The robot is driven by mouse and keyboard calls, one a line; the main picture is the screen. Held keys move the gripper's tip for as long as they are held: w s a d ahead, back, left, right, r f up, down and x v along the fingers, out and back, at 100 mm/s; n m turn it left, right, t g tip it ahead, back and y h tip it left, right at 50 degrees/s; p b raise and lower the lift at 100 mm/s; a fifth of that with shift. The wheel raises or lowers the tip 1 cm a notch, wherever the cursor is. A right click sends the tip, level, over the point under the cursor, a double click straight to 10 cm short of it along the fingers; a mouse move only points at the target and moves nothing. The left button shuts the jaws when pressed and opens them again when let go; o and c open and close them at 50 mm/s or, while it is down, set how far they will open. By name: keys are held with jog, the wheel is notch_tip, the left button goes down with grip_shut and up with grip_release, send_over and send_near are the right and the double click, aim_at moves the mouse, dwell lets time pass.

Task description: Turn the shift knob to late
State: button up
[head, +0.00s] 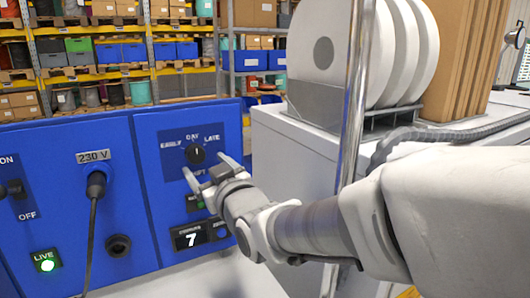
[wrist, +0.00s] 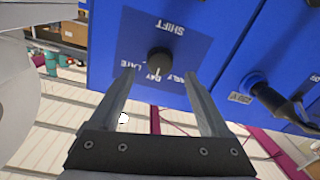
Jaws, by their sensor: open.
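The shift knob (head: 196,154) is a small black round knob on a dark blue plate on the blue panel. EARLY, DAY and LATE are printed over it and SHIFT below. Its white mark points up at DAY. In the wrist view the knob (wrist: 160,60) appears upside down, with the mark toward DAY. My gripper (head: 204,165) is open and empty in front of the plate. In the wrist view the gripper's fingertips (wrist: 160,74) lie to either side of the knob, with a gap on both sides. Whether they reach its depth is unclear.
Below the plate, partly behind my gripper, is a display (head: 190,237) reading 7. To the left are a 230 V socket with a plugged cable (head: 95,187), an ON/OFF switch (head: 16,189) and a green LIVE lamp (head: 46,261). A shiny upright pole (head: 355,100) stands right of the panel.

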aim_at(198, 157)
jog(key=shift+p+x, duration=0.55)
jog(key=shift+x, duration=2.05)
grip_shut()
